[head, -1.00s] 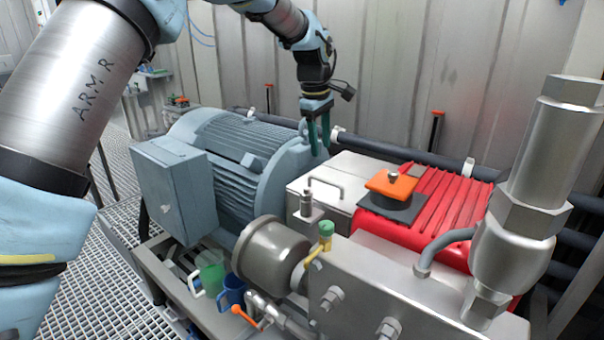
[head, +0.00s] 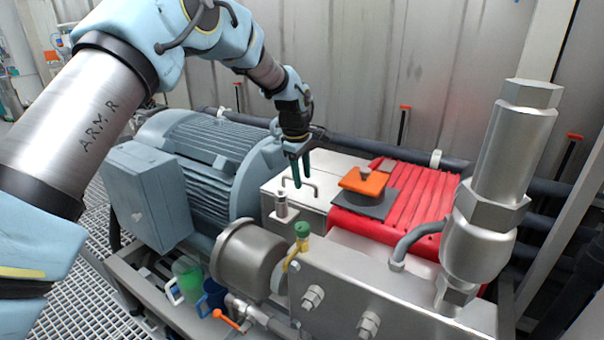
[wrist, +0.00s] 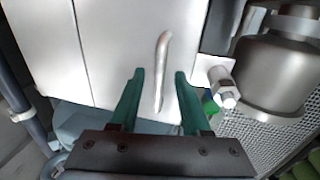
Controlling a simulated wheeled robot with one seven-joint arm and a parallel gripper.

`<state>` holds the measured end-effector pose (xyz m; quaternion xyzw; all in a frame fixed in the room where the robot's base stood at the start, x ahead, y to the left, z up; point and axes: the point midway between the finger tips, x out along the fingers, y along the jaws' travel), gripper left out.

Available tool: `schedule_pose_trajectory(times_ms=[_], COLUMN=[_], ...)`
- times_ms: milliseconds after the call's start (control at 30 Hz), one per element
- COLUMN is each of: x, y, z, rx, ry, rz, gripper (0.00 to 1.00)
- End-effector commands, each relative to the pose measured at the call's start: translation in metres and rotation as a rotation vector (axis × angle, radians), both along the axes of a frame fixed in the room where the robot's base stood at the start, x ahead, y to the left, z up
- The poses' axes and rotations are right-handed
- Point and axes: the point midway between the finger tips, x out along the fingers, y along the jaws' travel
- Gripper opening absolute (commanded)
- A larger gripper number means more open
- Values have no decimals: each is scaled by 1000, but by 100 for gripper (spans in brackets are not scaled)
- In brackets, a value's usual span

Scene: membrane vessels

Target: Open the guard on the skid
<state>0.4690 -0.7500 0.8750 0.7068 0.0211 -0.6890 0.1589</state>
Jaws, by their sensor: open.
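The guard (head: 334,170) is a pale metal box cover between the blue-grey motor and the red pump, and it looks closed. Its bar handle (head: 313,186) stands on the top face. My gripper (head: 301,172) is open, with its green fingers pointing down over the handle and partly hiding it. In the wrist view, the handle (wrist: 161,65) runs between the two open fingertips (wrist: 159,74) against the pale guard face (wrist: 115,40). I cannot tell whether either finger touches it.
The motor (head: 205,150) stands left of the guard. The red pump (head: 425,195) carries an orange block (head: 363,182) on a dark pad. A small metal fitting (head: 281,205) stands close in front of the handle. A green mug (head: 187,277) and a blue mug (head: 212,297) stand low in front.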

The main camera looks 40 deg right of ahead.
Motion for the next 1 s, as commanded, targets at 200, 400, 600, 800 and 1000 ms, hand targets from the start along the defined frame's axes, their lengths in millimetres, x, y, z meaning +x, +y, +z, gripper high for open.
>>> schedule_pose_trajectory(times_ms=[200,400,600,800,1000], x=[0,0,0,0,0], y=[0,0,0,0,0], z=[-1,0,0,0,0], rx=[0,0,0,1,1], ry=[0,0,0,0,0], rz=[0,0,0,0,0], gripper=[47,27,4,0,0])
